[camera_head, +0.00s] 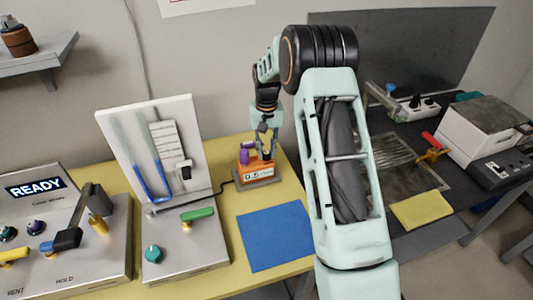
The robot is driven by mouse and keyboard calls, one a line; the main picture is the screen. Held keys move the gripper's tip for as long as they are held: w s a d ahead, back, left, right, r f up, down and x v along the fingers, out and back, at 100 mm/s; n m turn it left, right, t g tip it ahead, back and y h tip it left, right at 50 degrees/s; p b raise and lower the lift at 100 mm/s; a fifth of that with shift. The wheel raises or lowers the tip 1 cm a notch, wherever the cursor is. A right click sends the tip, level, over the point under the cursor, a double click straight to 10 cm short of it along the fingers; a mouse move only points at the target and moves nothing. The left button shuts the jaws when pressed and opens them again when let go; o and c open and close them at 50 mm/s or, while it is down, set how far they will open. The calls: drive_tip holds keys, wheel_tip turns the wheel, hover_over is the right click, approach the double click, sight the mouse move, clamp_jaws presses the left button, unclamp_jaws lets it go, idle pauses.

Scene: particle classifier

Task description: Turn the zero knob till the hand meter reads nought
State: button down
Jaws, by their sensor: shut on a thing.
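The hand meter (257,176) is a small orange box with a pale display on its front, standing on a grey base on the yellow table. The display is too small to read. A purple knob-like part (244,152) shows at its upper left. My gripper (265,155) points down at the top of the meter, just right of the purple part. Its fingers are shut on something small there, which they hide. I take it to be the zero knob but cannot see its pointer or angle.
A blue mat (272,236) lies in front of the meter. Left are an upright white panel (185,108) with blue tubing, a box with a green lever (197,214) and a console reading READY (36,187). A dark bench (398,172) with equipment stands right.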

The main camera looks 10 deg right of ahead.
sight(266, 152)
drive_tip(key=shift+n+b, duration=0.3)
drive_tip(key=shift+n, duration=1)
drive_tip(key=c, duration=1.7)
unclamp_jaws()
drive_tip(key=shift+c, duration=0.2)
drive_tip(key=shift+r, duration=0.15)
wheel_tip(266, 152, up, 12)
